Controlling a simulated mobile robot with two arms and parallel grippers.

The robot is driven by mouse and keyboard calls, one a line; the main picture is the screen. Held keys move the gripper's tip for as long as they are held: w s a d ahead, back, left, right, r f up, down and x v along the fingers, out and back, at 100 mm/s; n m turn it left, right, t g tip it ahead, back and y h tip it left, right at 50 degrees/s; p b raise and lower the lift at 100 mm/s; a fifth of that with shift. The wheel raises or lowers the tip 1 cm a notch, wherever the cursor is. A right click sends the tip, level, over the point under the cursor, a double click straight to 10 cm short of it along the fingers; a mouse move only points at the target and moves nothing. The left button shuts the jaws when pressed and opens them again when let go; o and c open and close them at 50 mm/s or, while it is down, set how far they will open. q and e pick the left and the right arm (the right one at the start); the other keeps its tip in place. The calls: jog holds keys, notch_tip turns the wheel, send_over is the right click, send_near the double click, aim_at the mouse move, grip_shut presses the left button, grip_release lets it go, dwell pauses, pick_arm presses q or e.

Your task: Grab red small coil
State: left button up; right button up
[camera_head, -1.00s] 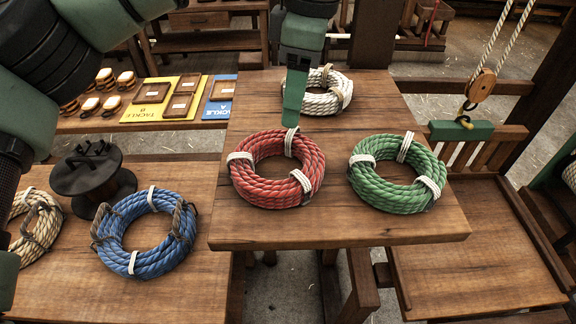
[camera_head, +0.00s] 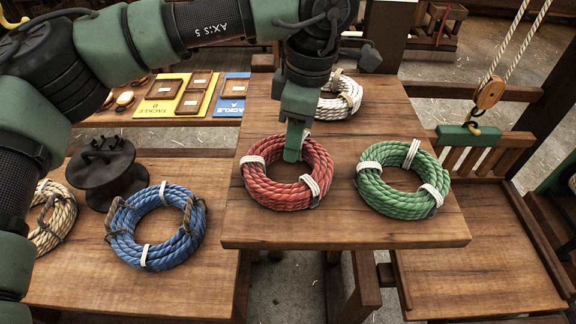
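The red coil (camera_head: 283,197) lies flat on the raised wooden table, bound with white ties. My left gripper (camera_head: 293,150) points down from above at the coil's far side. Its green finger overlaps the far strands in the picture, and the tip shows at the inner edge of the ring. Only one finger shows clearly, so the gap between the fingers is hidden, and I cannot tell whether it touches the rope. My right gripper is not in view.
A green coil (camera_head: 372,190) lies right of the red one. A white coil (camera_head: 345,97) lies behind, partly hidden by my arm. A blue coil (camera_head: 153,252), a dark spool (camera_head: 103,165) and a tan coil (camera_head: 58,217) are on the lower left table. A pulley (camera_head: 489,92) hangs at right.

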pick_arm(q)
grip_shut()
jog(key=shift+r, duration=0.1)
